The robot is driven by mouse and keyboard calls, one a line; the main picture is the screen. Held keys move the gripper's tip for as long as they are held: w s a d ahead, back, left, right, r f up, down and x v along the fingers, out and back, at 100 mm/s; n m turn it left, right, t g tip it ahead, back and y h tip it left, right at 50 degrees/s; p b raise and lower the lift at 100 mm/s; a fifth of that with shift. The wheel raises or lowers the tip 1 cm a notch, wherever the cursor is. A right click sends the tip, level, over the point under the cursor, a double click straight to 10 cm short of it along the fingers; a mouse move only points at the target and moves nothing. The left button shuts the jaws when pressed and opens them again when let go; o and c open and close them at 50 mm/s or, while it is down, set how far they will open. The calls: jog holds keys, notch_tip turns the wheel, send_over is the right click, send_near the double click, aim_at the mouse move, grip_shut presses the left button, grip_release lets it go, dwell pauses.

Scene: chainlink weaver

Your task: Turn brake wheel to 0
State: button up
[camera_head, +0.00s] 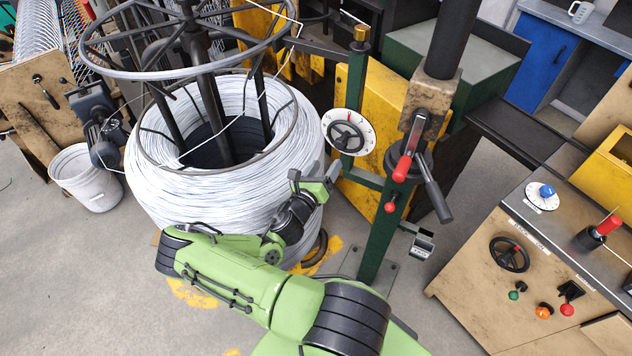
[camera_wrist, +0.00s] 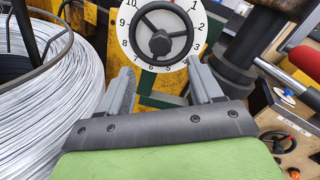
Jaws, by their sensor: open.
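The brake wheel (camera_head: 344,136) is a black three-spoked handwheel on a white round dial, mounted on the green post. It also shows large at the top of the wrist view (camera_wrist: 160,44). The dial numbers run around the rim, with 10 at upper left and 1 at upper right; the top of the dial is cut off there. A small red mark shows near the top of the wheel. My gripper (camera_head: 325,171) is open and empty, below and slightly left of the wheel. In the wrist view its two fingers (camera_wrist: 163,78) stand apart below the dial, not visibly touching the wheel.
A large coil of white wire (camera_head: 150,190) on a reel stands close left of my gripper. A red-handled lever (camera_head: 403,166) is right of the dial on the green post (camera_head: 378,235). A control bench with another black wheel (camera_head: 509,254) stands at right.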

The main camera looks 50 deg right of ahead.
jog(key=v, duration=0.6)
jog(key=shift+a, duration=0.15)
